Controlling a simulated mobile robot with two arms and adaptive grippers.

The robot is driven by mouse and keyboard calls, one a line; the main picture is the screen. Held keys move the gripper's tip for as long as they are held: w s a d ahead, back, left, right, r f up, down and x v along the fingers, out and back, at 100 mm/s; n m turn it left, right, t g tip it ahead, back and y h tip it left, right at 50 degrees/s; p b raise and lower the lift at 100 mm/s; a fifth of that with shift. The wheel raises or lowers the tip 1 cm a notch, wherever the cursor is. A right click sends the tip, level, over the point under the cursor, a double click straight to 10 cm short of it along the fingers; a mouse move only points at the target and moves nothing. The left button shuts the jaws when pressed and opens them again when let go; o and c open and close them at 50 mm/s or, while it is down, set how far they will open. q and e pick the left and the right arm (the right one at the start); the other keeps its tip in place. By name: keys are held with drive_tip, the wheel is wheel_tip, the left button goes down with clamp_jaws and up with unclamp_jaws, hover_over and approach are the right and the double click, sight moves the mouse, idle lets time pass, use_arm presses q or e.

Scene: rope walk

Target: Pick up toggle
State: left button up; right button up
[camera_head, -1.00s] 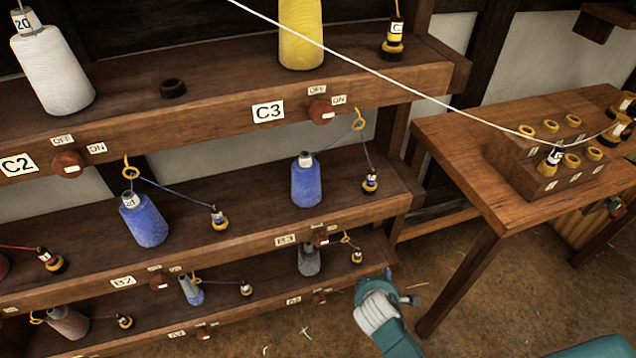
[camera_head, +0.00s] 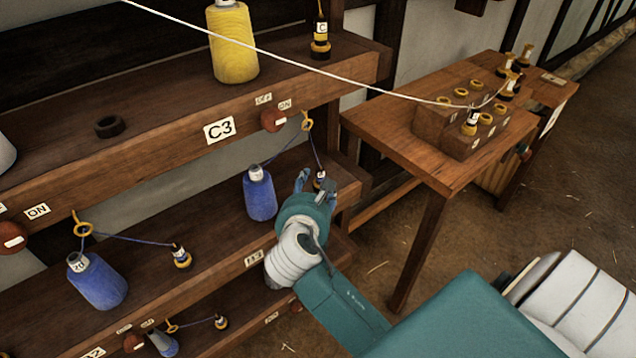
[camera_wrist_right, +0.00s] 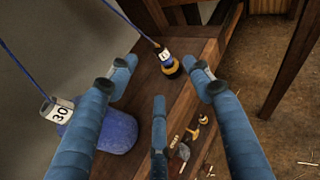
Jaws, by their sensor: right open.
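A small toggle with a black and yellow base and white label (camera_head: 319,180) stands upright at the right end of the middle shelf, tied to a blue thread. It also shows in the right wrist view (camera_wrist_right: 171,66), just beyond the fingertips. My right gripper (camera_head: 313,186) is at the shelf's front, right by this toggle and partly covering it. In the wrist view its blue fingers (camera_wrist_right: 160,82) are spread apart with nothing between them. Whether a finger touches the toggle cannot be told. My left gripper is not in view.
A blue spool (camera_head: 260,195) stands left of the gripper, close to one finger in the wrist view. Its thread runs up through a yellow ring (camera_head: 306,121). The upper shelf (camera_head: 150,150) overhangs. A wooden table (camera_head: 390,135) with a toggle block (camera_head: 432,122) stands right.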

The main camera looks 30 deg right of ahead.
sight(317, 176)
drive_tip(key=x, duration=0.4)
drive_tip(key=shift+w+d+f, duration=0.1)
drive_tip(key=shift+w+f, duration=0.1)
drive_tip(key=shift+w, duration=0.1)
drive_tip(key=x, duration=0.5)
drive_tip(key=shift+f, duration=0.35)
drive_tip(key=c, duration=1.2)
